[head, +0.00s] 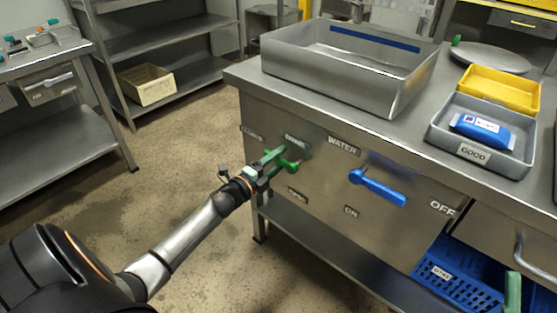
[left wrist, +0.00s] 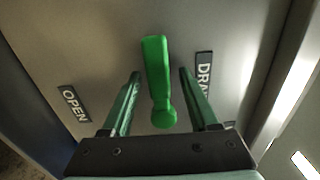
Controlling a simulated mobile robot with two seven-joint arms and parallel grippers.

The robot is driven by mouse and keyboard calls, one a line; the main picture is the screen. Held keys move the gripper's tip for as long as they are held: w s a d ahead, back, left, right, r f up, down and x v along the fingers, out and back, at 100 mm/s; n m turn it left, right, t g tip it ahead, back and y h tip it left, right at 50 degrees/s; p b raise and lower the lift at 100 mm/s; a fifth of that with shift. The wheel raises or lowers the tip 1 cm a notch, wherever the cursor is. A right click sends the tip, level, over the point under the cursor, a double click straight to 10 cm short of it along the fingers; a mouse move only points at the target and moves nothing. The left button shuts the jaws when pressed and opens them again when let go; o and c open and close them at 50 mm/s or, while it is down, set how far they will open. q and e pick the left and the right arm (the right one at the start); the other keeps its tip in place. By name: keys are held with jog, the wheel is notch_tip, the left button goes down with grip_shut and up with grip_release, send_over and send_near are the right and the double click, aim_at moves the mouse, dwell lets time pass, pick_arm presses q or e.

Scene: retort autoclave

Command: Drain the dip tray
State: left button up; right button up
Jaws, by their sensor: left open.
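The grey dip tray (head: 395,97) sits on the steel counter, a blue strip along its inner back wall. A green drain lever (head: 291,163) is on the front panel below the DRAIN label (head: 295,138); an OPEN label (head: 297,194) is lower. My left gripper (head: 266,163) is at the lever. In the left wrist view the lever (left wrist: 156,70) stands between the two open fingers (left wrist: 159,76), with gaps on both sides. The lever lies roughly level, seemingly pointing left. A green piece at the head view's bottom right edge may be my right gripper; I cannot tell.
A blue water lever (head: 377,187) is to the right on the same panel. A grey bin (head: 440,139) with a blue packet and a yellow tray (head: 480,103) stand on the counter. A blue crate (head: 455,285) is below. Open floor lies left of the counter.

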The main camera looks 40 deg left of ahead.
aim_at(277, 162)
pick_arm(q)
jog(key=shift+s, duration=0.45)
jog(key=s+p, duration=0.1)
jog(key=s, duration=0.3)
jog(key=shift+s+a, duration=0.15)
jog(key=shift+a, duration=0.05)
jog(key=s+p, duration=0.1)
jog(key=s, duration=0.6)
jog(key=shift+s+a, duration=0.15)
jog(key=shift+a, duration=0.15)
pick_arm(e)
jog(key=w+d+f+m+g+h, duration=0.1)
jog(key=w+f+m+g+h, duration=0.2)
jog(key=f+h, duration=0.3)
notch_tip(277, 162, down, 6)
jog(key=shift+w+r+m+g, duration=0.15)
jog(key=shift+w+m+g, duration=0.15)
jog(key=shift+w+m, duration=0.6)
jog(key=shift+d, duration=0.1)
